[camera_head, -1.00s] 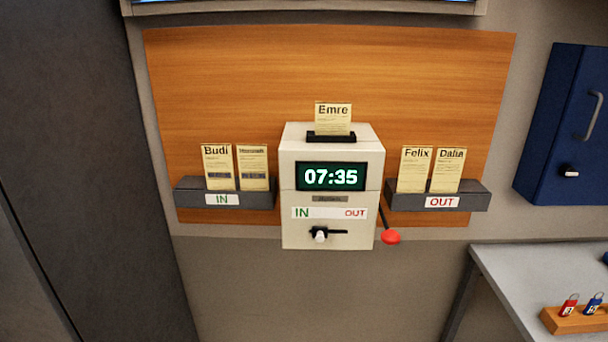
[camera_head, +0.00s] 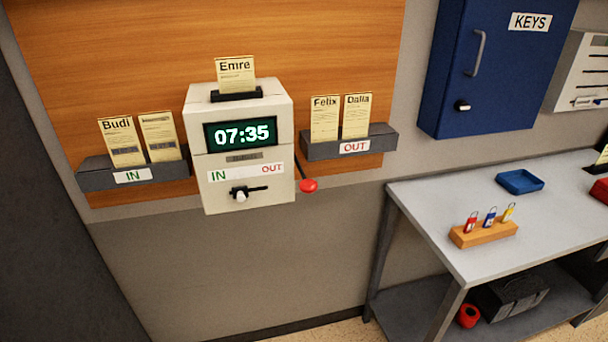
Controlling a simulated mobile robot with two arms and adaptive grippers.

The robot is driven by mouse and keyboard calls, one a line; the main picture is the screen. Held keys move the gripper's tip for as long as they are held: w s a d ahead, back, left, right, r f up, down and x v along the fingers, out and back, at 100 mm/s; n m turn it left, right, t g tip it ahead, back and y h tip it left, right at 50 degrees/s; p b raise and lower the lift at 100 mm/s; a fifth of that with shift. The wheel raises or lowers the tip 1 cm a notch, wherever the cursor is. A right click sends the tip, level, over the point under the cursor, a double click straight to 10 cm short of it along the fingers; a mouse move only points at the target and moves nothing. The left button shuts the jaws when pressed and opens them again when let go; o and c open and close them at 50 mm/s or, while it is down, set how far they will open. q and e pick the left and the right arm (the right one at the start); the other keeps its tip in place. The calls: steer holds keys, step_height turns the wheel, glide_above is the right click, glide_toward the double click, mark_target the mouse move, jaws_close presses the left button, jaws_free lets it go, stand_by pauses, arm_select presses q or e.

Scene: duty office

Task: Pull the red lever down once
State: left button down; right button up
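The red lever (camera_head: 308,185) is a thin dark rod with a red knob on the right side of the white time clock (camera_head: 249,194). Its rod slants down and to the right, with the knob near the clock's lower right. The clock's display (camera_head: 241,134) reads 07:35. A card marked Emre (camera_head: 235,73) stands in the slot on top. Neither of my grippers is in view.
The IN rack (camera_head: 100,178) and OUT rack (camera_head: 378,142) hold cards on either side of the clock. A blue KEYS cabinet (camera_head: 500,60) hangs to the right. Below it, a grey table (camera_head: 420,205) carries a padlock block (camera_head: 484,234) and blue tray (camera_head: 519,181).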

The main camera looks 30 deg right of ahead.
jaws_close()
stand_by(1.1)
